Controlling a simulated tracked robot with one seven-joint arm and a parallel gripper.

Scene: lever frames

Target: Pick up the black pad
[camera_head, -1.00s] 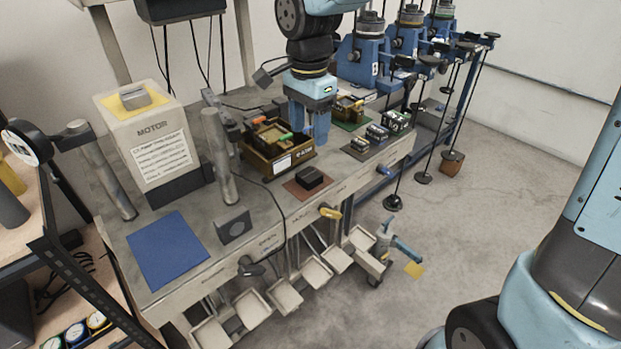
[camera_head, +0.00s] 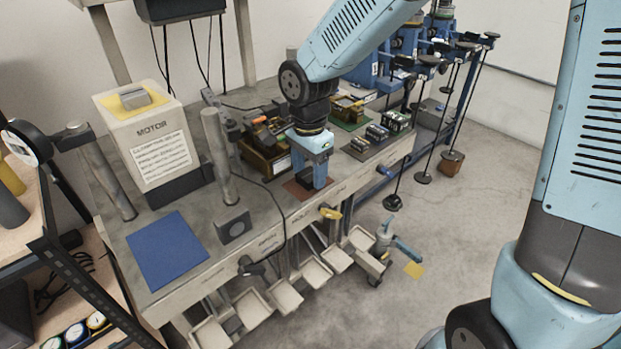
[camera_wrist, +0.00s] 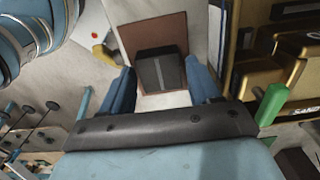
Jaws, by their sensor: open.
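The black pad (camera_wrist: 159,71) is a dark block with a lighter grey stripe down its middle. It sits on a reddish-brown mat (camera_wrist: 150,30) on the bench. My gripper (camera_wrist: 160,85) is open, with one blue finger toward each side of the pad in the wrist view. The pad shows beyond and between the fingertips, and I cannot tell whether either finger touches it. In the head view my gripper (camera_head: 313,180) is over the brown mat (camera_head: 296,190), and it hides most of the pad.
A brown bin (camera_head: 262,160) with a green-handled tool stands close to my gripper, and the bin (camera_wrist: 270,65) is at right in the wrist view. A yellow-handled valve (camera_head: 331,212) is on the bench's front edge. A blue mat (camera_head: 165,250) lies at left.

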